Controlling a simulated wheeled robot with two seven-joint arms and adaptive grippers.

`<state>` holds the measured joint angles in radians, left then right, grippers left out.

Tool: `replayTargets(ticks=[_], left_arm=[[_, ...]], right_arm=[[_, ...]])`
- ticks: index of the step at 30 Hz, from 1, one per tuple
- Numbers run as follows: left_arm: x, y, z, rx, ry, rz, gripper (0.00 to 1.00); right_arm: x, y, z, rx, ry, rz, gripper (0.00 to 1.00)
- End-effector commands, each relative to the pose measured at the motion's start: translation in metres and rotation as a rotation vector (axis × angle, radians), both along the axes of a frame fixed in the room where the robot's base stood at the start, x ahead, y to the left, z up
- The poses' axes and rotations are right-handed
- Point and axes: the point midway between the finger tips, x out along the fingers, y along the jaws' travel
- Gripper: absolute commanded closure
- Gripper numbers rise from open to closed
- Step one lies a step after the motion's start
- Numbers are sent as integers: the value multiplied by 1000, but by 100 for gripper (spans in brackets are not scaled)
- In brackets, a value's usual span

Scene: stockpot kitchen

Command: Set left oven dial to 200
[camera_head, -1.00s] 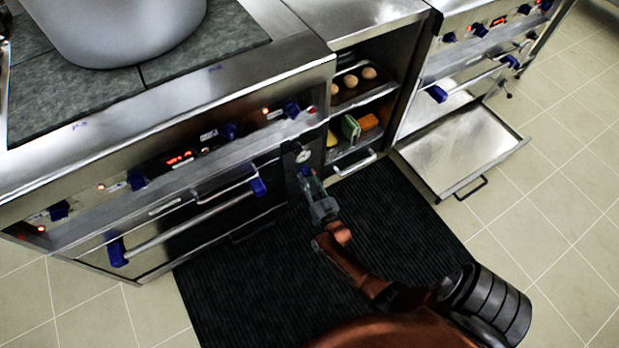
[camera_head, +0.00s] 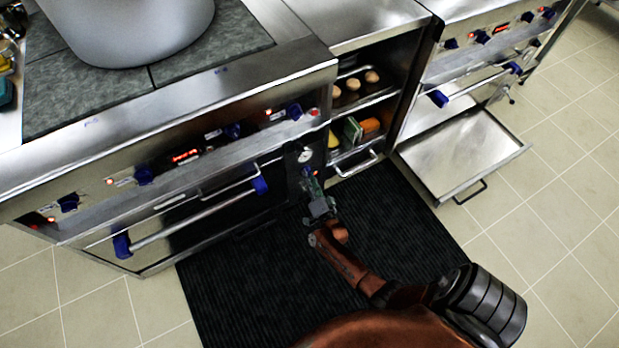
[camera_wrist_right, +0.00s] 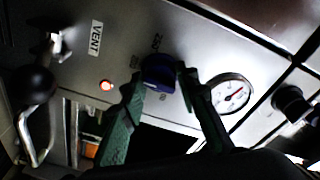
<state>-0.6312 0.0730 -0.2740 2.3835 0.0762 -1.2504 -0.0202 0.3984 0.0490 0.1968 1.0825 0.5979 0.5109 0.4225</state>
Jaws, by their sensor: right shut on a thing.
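The oven dial is a dark blue knob (camera_wrist_right: 158,72) on a steel panel, beside a round white gauge (camera_wrist_right: 231,94). Faint scale marks, one like 250, stand around it; its exact setting is not readable. My right gripper (camera_wrist_right: 162,80) is shut on this dial, with a green finger on each side of it. In the head view my right gripper (camera_head: 312,185) reaches the narrow panel right of the left oven, just under the gauge (camera_head: 305,156), and mostly hides the dial. My left gripper is not in view.
The left oven's handle bar (camera_head: 190,225) runs left of my right gripper. An open shelf (camera_head: 350,130) with eggs and food is just right. A pulled-out metal drawer (camera_head: 465,150) stands further right. A dark mat (camera_head: 240,290) covers the floor below.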

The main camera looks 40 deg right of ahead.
Motion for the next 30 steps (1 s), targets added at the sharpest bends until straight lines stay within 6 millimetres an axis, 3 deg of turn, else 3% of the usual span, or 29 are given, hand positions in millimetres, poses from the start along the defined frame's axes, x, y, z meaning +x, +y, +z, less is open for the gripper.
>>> replayTargets(ticks=[18, 19, 26, 30], left_arm=[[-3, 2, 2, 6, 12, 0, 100], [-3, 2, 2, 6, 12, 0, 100], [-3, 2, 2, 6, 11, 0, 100], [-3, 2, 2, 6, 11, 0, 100]], right_arm=[[-1, -1, -2, 42, -7, -1, 96], [-1, -1, -2, 42, -7, -1, 70], [-1, -1, -1, 42, -9, -1, 54], [0, -1, 0, 42, -9, -1, 54]])
